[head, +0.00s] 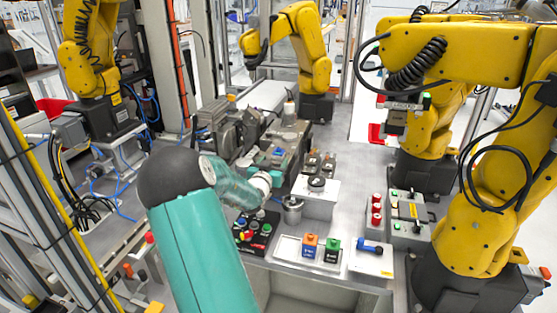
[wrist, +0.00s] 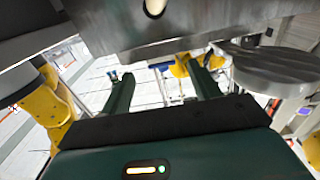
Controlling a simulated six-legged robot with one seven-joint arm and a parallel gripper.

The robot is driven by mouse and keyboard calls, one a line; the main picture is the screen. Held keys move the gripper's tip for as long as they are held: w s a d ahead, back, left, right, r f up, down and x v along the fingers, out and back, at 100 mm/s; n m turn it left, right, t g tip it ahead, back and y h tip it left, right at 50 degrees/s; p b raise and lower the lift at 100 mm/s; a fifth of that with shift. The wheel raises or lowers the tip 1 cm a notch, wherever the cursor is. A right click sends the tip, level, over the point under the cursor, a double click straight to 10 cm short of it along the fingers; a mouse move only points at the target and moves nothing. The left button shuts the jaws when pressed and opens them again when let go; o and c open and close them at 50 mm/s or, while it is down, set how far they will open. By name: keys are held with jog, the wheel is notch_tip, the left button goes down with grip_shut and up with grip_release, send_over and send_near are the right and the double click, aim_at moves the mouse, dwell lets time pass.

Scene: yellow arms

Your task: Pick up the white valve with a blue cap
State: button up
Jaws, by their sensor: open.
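No white valve with a blue cap can be made out for certain. In the head view, a small blue piece with a dark end (head: 370,247) lies on a white plate at the front right of the table; I cannot tell whether it is the valve. My gripper (wrist: 164,82) shows in the wrist view as two dark green fingers spread apart, with nothing held between them. In the head view my teal arm reaches in from the bottom left, and the gripper's fingers cannot be made out there.
A blue block with an orange top (head: 309,246) and a dark block with a green top (head: 332,250) stand on a white tray (head: 287,249). A button box (head: 252,232) and a metal pot (head: 292,210) are near my arm. Yellow robot arms (head: 490,130) stand on the right. Grey metal (wrist: 180,25) hangs close above my gripper.

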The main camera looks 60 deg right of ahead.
aim_at(277, 155)
jog(key=d, duration=0.4)
jog(key=shift+w+d, duration=0.2)
jog(key=shift+w, duration=0.2)
jog(key=c, duration=1.1)
jog(key=shift+r, duration=0.1)
jog(key=shift+r, duration=1.45)
jog(key=shift+s+a+r, duration=0.1)
jog(key=shift+a+r, duration=0.1)
